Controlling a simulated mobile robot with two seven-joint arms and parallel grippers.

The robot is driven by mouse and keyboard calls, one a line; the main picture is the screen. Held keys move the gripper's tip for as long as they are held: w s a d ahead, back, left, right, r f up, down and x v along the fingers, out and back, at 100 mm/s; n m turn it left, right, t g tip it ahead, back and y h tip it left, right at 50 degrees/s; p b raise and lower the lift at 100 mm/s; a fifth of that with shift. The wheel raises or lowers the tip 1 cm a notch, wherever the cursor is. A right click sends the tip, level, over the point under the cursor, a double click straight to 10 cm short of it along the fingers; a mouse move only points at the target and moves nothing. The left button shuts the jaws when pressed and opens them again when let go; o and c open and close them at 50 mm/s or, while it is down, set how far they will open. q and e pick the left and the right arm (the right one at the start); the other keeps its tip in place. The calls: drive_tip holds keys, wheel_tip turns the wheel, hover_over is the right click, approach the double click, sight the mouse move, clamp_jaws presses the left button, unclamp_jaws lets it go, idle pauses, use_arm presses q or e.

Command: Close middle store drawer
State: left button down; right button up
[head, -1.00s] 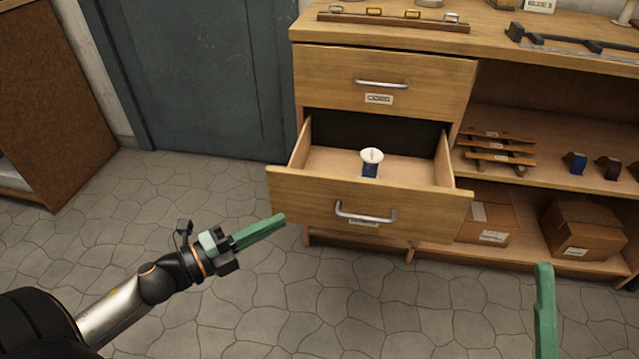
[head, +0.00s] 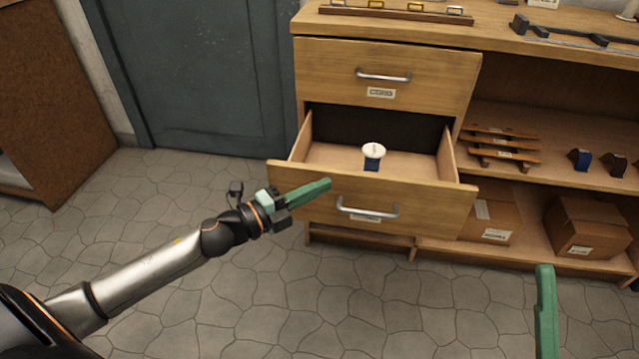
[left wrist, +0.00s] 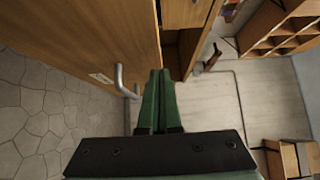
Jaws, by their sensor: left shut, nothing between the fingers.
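The middle drawer (head: 440,203) of the wooden cabinet is pulled well out in the head view, with a metal bar handle (head: 367,212) and a label on its front. In the left wrist view the shut fingers (left wrist: 158,80) are beside a wooden front with a bar handle (left wrist: 119,78). One green finger of my right gripper (head: 545,305) shows at lower right.
The top drawer (head: 440,85) above is closed. Open shelves to the right hold wooden racks (head: 500,143) and cardboard boxes (head: 588,225). A grey-blue door (head: 190,70) stands behind at left. The stone floor (head: 340,300) in front is clear.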

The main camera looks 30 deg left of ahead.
use_arm(q)
drive_tip(key=shift+w+a, duration=0.25)
drive_tip(key=shift+w, duration=0.7)
use_arm(e)
drive_tip(key=shift+a+f, duration=0.1)
drive_tip(key=shift+f, duration=0.25)
